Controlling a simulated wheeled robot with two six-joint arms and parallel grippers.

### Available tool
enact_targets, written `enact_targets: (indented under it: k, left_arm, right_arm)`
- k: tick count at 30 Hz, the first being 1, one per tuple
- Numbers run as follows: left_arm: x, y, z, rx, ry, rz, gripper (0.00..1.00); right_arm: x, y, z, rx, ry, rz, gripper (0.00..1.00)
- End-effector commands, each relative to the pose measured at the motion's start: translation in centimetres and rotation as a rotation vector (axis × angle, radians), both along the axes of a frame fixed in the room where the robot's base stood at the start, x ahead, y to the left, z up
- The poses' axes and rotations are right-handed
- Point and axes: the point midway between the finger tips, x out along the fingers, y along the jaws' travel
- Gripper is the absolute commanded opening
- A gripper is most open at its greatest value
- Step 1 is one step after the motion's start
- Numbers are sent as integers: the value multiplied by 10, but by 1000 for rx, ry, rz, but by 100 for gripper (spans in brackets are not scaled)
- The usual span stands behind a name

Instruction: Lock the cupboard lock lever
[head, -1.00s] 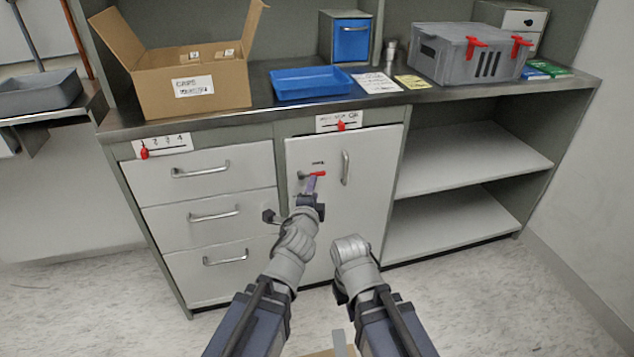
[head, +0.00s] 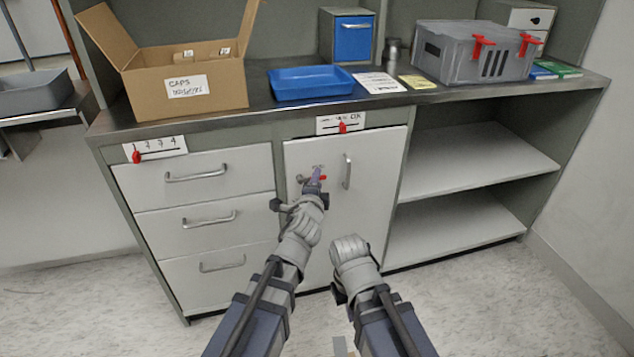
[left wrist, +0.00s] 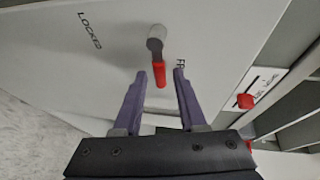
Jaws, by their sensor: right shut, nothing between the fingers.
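The lock lever (left wrist: 159,74) has a red handle on a grey round pivot on the white cupboard door (head: 368,170). In the left wrist view the handle points toward my left gripper (left wrist: 160,72), which is open with a purple finger on either side of its end. "LOCKED" is printed left of the pivot; another label to the right is partly hidden by a finger.
A vertical door handle (head: 347,171) stands right of the lever. Drawers with handles (head: 197,173) are on the left, open shelves (head: 470,160) on the right. A cardboard box (head: 185,88), blue tray (head: 310,83) and grey crate (head: 470,55) stand on the counter.

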Motion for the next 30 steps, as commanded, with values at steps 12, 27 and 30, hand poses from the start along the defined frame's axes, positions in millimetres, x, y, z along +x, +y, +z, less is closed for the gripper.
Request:
enact_targets:
  k: [12,27,30]
  left_arm:
    - [0,0,0,0,0,0,0]
    - [0,0,0,0,0,0,0]
    - [0,0,0,0,0,0,0]
  right_arm:
    - [0,0,0,0,0,0,0]
    - [0,0,0,0,0,0,0]
    - [0,0,0,0,0,0,0]
